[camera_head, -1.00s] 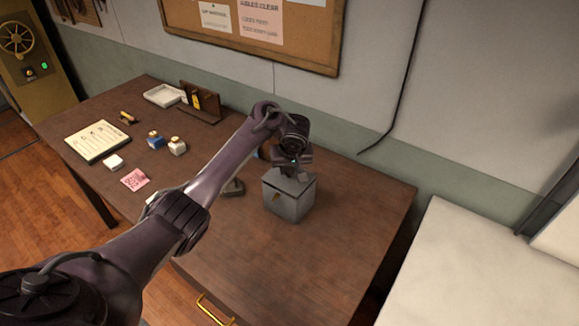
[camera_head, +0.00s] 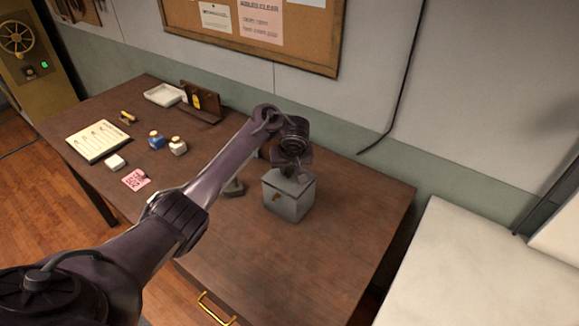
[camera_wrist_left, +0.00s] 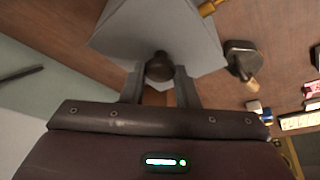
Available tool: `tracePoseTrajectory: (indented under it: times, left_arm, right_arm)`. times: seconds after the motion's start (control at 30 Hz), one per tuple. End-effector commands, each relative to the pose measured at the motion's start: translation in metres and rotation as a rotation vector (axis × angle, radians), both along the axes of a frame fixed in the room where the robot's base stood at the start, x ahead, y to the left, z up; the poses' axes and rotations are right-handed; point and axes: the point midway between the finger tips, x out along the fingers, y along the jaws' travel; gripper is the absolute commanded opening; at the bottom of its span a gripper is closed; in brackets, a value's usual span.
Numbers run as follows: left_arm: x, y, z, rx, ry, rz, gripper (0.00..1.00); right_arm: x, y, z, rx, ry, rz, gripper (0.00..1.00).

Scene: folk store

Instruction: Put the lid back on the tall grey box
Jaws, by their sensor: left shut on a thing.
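The tall grey box (camera_head: 288,201) stands upright on the desk, with a small brass-coloured fitting on its front. Its grey lid (camera_wrist_left: 150,32) shows from above in the left wrist view, with a dark round knob (camera_wrist_left: 159,67). My left gripper (camera_head: 290,171) is over the box top. In the left wrist view its two fingers (camera_wrist_left: 160,84) are on either side of the knob, shut on it. The lid appears to be at the box top; whether it is fully seated cannot be told, as the gripper hides part of it. My right gripper is not in view.
A dark stamp-like object (camera_head: 234,187) stands just left of the box. Small bottles (camera_head: 177,146), a pink note (camera_head: 136,179) and a paper board (camera_head: 98,141) lie further left. The desk (camera_head: 350,215) is clear right of the box.

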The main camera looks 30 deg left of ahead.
Motion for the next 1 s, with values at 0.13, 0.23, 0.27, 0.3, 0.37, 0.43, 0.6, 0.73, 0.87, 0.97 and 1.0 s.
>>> tracePoseTrajectory:
  times: [0.13, 0.23, 0.27, 0.3, 0.37, 0.43, 0.6, 0.73, 0.87, 0.97, 1.0]
  left_arm:
    - [0.0001, 0.0001, -0.0001, 0.0, 0.0, 0.0, 0.01]
    - [0.0001, 0.0001, 0.0001, 0.0, 0.0, 0.0, 0.01]
    - [0.0001, 0.0001, 0.0001, 0.0, 0.0, 0.0, 0.01]
    - [0.0001, 0.0001, 0.0001, 0.0, 0.0, 0.0, 0.01]
    - [0.0001, 0.0001, 0.0003, 0.0, 0.0, 0.0, 0.01]
    - [0.0001, 0.0001, 0.0005, 0.0, 0.0, 0.0, 0.01]
    - [0.0, 0.0, 0.0011, 0.0, 0.0, 0.0, 0.01]
    - [0.0001, 0.0, 0.0013, 0.0, 0.0, -0.001, 0.01]
    - [0.0002, -0.0001, 0.0012, 0.0, 0.0, 0.0, 0.01]
    - [0.0002, -0.0001, 0.0008, 0.0, 0.0, 0.0, 0.01]
    - [0.0002, -0.0001, 0.0006, 0.0, 0.0, -0.001, 0.01]
  right_arm:
    - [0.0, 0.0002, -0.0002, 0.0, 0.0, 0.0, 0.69]
    - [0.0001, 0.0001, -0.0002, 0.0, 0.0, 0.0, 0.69]
    - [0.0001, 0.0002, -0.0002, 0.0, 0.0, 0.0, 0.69]
    - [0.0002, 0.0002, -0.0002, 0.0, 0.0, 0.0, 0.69]
    - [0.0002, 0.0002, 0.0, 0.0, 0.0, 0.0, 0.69]
    - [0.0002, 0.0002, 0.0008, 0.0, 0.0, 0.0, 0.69]
    - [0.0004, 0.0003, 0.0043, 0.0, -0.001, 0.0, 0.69]
    - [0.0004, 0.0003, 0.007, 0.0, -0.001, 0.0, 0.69]
    - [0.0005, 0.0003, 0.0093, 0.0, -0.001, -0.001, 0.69]
    - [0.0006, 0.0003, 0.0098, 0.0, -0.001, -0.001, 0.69]
    - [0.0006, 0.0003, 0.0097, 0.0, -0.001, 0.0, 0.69]
